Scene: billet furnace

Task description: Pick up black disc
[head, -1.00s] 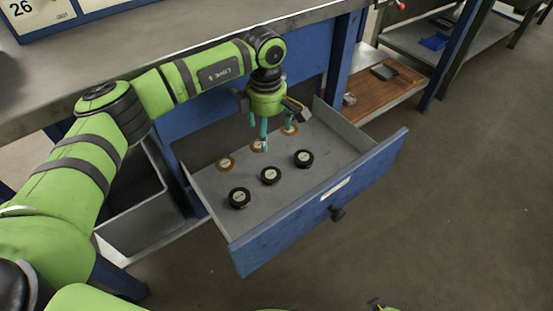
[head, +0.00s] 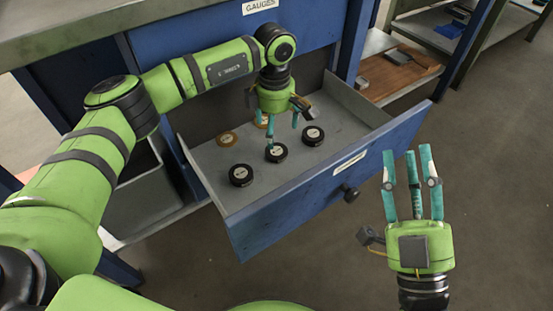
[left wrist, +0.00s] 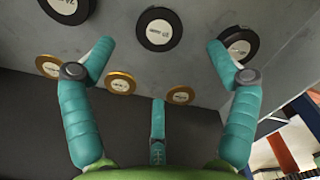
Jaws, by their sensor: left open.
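Three black discs with pale labels lie in a row in the open drawer: a left one (head: 240,175), a middle one (head: 276,152) and a right one (head: 313,136). My left gripper (head: 283,129) points down over the drawer, open and empty, its fingers close to the middle disc. In the left wrist view the middle black disc (left wrist: 159,29) shows between and beyond the spread fingers (left wrist: 160,52). One finger partly overlaps another black disc (left wrist: 238,43). I cannot tell whether any finger touches a disc. My right gripper (head: 410,160) is open and empty, outside the drawer, fingers up.
Brass-coloured discs (head: 227,138) lie behind the black ones; the left wrist view shows three (left wrist: 120,82). The blue drawer front (head: 330,185) and grey side walls surround them. A grey bin (head: 150,190) stands left under the bench. The floor at right is clear.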

